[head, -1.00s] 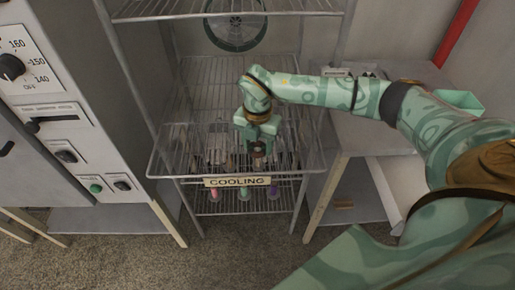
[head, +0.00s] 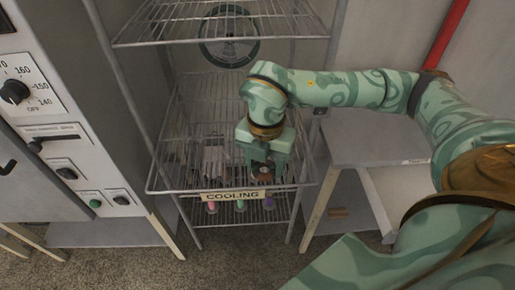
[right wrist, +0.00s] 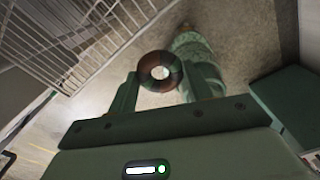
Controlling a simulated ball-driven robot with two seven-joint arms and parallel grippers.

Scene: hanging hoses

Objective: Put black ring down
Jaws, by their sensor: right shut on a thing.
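My right gripper (head: 262,172) is over the front part of the wire rack shelf (head: 180,178), just behind the COOLING sign (head: 231,197). In the right wrist view its fingers (right wrist: 163,85) are shut on a dark ring (right wrist: 146,76) with brownish patches, its hole facing the camera. In the head view the ring is small and partly hidden by the gripper. I cannot tell whether the ring touches the rack. My left gripper is not in view.
Another wire shelf (head: 220,30) is above. Pink, green and purple ends show below the sign. A control panel (head: 45,110) stands left and a grey table (head: 375,140) right.

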